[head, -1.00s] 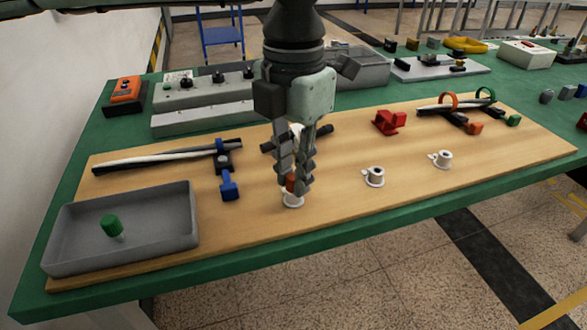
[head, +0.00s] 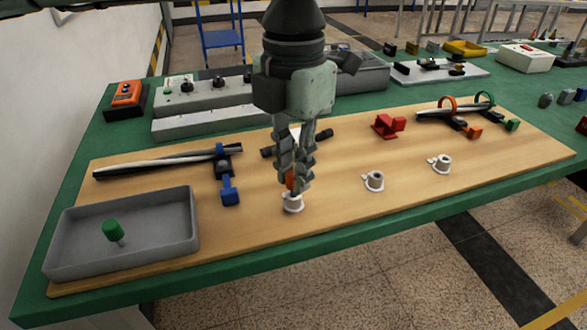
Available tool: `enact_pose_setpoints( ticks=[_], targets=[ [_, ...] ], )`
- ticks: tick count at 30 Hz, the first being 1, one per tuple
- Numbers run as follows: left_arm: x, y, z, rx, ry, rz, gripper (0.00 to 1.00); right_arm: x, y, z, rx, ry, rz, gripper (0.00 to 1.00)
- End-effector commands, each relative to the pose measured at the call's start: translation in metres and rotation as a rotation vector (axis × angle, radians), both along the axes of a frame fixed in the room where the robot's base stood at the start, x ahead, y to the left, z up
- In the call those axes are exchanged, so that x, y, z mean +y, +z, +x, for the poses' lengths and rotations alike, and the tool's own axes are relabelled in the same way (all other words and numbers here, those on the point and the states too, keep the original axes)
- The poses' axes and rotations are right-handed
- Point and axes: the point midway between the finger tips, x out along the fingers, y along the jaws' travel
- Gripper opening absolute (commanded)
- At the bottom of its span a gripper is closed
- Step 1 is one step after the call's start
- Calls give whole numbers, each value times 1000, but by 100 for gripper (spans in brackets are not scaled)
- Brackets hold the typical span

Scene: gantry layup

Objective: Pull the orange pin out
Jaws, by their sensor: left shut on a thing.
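The orange pin (head: 290,179) stands upright at a white socket (head: 293,203) on the wooden board. Only part of its orange head shows between the fingers. My left gripper (head: 295,186) points straight down over the socket and is shut on the orange pin's head. The pin's lower part is hidden, so I cannot tell how deep it sits in the socket. My right gripper is not in view.
Two more white sockets (head: 374,181) and (head: 442,163) stand to the right. A grey tray (head: 180,255) at the left holds a green pin (head: 112,231). A blue clamp (head: 229,188) and a red block (head: 388,126) are nearby. The board's front is clear.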

Motion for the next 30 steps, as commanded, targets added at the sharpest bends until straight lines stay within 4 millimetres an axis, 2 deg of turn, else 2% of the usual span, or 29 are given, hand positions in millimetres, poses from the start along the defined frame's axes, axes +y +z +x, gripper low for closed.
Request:
enact_pose_setpoints(
  ticks=[21,30],
  targets=[
    [0,18,0,0,0,0,0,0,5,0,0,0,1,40],
    [0,19,0,0,0,0,0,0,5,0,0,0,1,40]
  ],
)
